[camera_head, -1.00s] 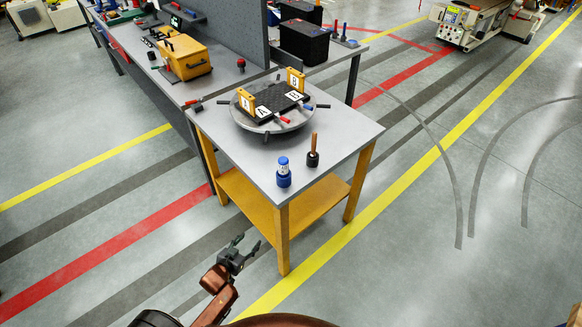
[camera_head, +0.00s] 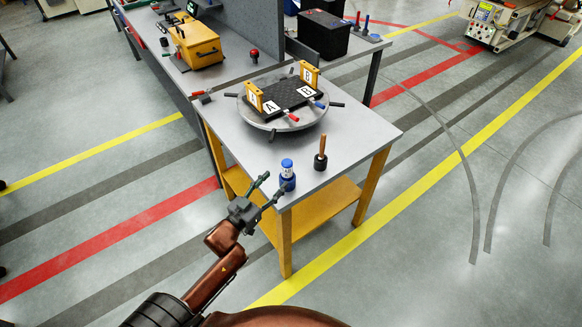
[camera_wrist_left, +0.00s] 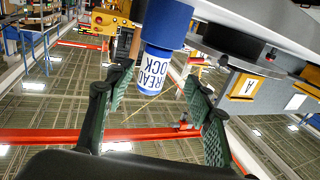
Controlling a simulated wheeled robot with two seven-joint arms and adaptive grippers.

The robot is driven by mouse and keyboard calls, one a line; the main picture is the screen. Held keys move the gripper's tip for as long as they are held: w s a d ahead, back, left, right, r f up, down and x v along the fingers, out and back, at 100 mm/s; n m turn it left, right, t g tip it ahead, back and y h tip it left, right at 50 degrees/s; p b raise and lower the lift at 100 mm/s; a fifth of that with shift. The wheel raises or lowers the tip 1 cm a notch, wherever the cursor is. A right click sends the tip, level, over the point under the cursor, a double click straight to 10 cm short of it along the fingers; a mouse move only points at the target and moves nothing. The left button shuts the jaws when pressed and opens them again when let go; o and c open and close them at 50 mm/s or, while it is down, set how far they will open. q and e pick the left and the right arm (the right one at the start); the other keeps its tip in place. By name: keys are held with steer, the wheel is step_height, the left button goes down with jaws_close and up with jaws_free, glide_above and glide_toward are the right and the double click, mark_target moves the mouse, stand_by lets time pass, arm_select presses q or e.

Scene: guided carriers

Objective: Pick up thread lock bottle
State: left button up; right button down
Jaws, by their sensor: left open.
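The thread lock bottle (camera_head: 287,175) is blue with a white label band and stands upright near the front corner of the grey-topped table (camera_head: 345,150). My left gripper (camera_head: 268,191) is open and empty, just left of the bottle, with its fingers pointing toward it. In the left wrist view the bottle (camera_wrist_left: 158,62) appears upside down, with part of its label lettering readable, beyond and between the open green fingers of the gripper (camera_wrist_left: 160,118). The fingers do not appear closed on it. My right gripper is not in view.
A brush-like tool with a wooden handle (camera_head: 321,152) stands just right of the bottle. Behind is a round turntable (camera_head: 262,121) with lettered blocks and radiating handles. A yellow case (camera_head: 195,45) sits on the long bench. The tabletop's right side is clear.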

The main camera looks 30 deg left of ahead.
mark_target(284, 174)
arm_select(q)
steer(key=shift+w+d, duration=0.1)
steer(key=shift+w, duration=0.5)
steer(key=shift+w+d, duration=0.1)
steer(key=shift+w, duration=0.3)
steer(key=w, duration=0.2)
steer(key=w+d, duration=0.1)
steer(key=w, duration=0.1)
steer(key=shift+w+r+b, duration=0.2)
steer(key=shift+w+b, duration=0.1)
steer(key=shift+w, duration=0.3)
steer(key=shift+a, duration=0.1)
steer(key=shift+c, duration=0.7)
steer(key=c, duration=1.2)
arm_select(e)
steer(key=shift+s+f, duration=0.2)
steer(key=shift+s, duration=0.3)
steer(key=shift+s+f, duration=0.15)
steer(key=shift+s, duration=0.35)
